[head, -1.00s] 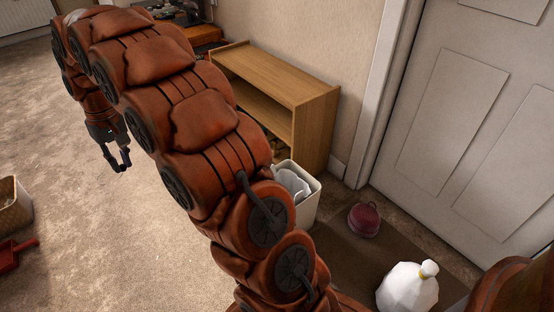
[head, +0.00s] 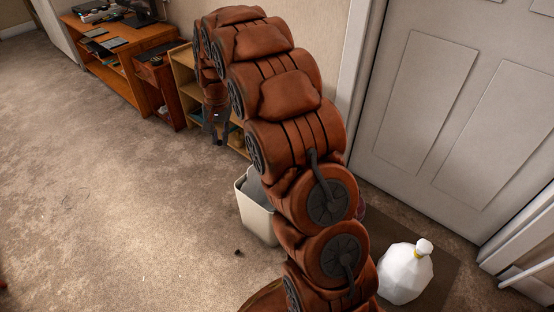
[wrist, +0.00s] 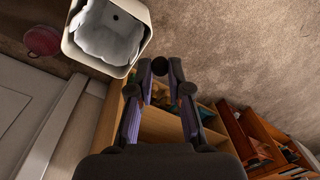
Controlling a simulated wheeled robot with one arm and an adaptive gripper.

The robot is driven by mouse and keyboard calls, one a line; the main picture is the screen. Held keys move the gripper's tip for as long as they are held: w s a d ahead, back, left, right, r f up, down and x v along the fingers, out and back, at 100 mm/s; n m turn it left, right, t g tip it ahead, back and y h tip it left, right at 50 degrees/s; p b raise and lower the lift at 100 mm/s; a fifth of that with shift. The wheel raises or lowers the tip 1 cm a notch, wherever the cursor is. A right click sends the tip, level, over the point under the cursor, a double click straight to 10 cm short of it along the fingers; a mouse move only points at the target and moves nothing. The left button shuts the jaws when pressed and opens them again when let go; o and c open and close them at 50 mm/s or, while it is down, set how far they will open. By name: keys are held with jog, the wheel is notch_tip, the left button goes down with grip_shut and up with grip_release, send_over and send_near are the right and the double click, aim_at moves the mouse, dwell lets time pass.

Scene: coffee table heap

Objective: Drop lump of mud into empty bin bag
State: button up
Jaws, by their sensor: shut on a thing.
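My gripper (wrist: 160,76) is shut on a small dark round lump, which I take to be the lump of mud (wrist: 160,66), held between the fingertips in the wrist view. In the head view my gripper (head: 218,134) hangs in front of the low shelf, left of and beyond the bin. A pale bin (head: 257,215) stands on the carpet, partly behind my arm. In the wrist view the bin (wrist: 68,42) is lined with a whitish bag (wrist: 100,40), open at the top, with one small dark speck in it. The gripper is beside the bin, not over its opening.
A tied white bag (head: 405,275) stands on a dark mat at right, near the door (head: 440,110). A dark red round thing (wrist: 42,40) sits near the bin. A small dark bit (head: 238,252) lies on the carpet. The shelf (head: 183,75) and desk (head: 125,60) line the wall.

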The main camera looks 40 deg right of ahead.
jog(key=s+d+f+m+b, duration=0.1)
jog(key=s+d+f+m, duration=0.1)
jog(key=d+f+m, duration=0.5)
jog(key=s+d+f+m+h+b, duration=0.1)
jog(key=d+f+m, duration=0.6)
jog(key=f, duration=0.7)
jog(key=shift+s+d+f+t+b, duration=0.35)
jog(key=shift+s+d+b, duration=0.25)
jog(key=shift+d+b, duration=0.35)
jog(key=shift+d, duration=0.1)
jog(key=o, duration=0.8)
jog(key=shift+r, duration=0.1)
